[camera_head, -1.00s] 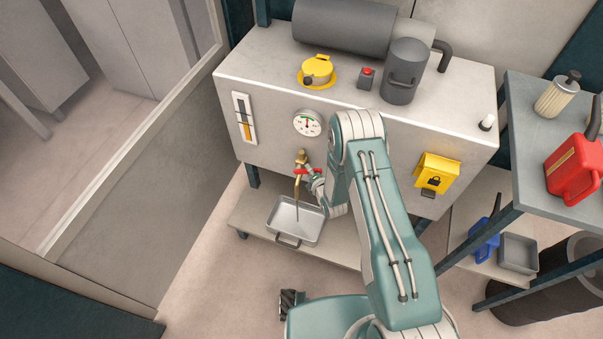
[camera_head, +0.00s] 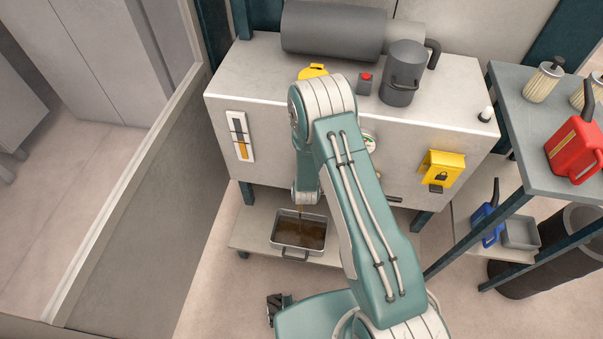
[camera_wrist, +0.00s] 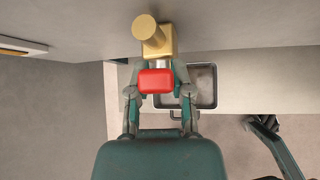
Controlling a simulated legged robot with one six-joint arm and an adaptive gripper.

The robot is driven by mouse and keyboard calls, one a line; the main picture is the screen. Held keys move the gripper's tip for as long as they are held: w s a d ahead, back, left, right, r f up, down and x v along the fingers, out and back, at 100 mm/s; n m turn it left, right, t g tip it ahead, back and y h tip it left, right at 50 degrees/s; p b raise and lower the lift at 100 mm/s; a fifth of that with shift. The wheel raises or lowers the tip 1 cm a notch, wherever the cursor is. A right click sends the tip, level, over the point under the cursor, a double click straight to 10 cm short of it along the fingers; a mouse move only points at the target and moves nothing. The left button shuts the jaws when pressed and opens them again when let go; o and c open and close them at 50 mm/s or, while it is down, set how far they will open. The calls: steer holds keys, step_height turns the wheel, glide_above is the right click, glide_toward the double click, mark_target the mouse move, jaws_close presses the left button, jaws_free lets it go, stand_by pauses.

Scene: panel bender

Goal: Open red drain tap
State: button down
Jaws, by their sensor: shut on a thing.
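The red tap handle (camera_wrist: 155,80) sits below the brass valve body (camera_wrist: 155,40) in the wrist view. My gripper (camera_wrist: 155,88) is shut on this handle, with one finger on each side. In the head view my arm hides the tap and the fingers. The drain tray (camera_head: 287,247) stands on the low shelf under the tap and holds dark brown liquid. A thin brown streak shows just below my wrist, above the tray. The tray also shows in the wrist view (camera_wrist: 213,104), partly behind the handle and a finger.
The grey cabinet (camera_head: 228,105) carries a level gauge (camera_head: 240,136), a yellow lock box (camera_head: 440,170) and a grey canister (camera_head: 402,75). A side table (camera_head: 540,165) at the right holds a red jug (camera_head: 575,150). Floor left of the low shelf is clear.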

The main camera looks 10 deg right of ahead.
steer(key=shift+a+f+h, duration=0.1)
steer(key=shift+a+h, duration=0.2)
steer(key=shift+h, duration=0.1)
steer(key=shift+s, duration=0.1)
steer(key=c, duration=0.5)
jaws_free()
steer(key=v, duration=1.1)
steer(key=shift+s+a+r, duration=0.1)
steer(key=shift+a+r, duration=0.05)
steer(key=shift+r, duration=0.3)
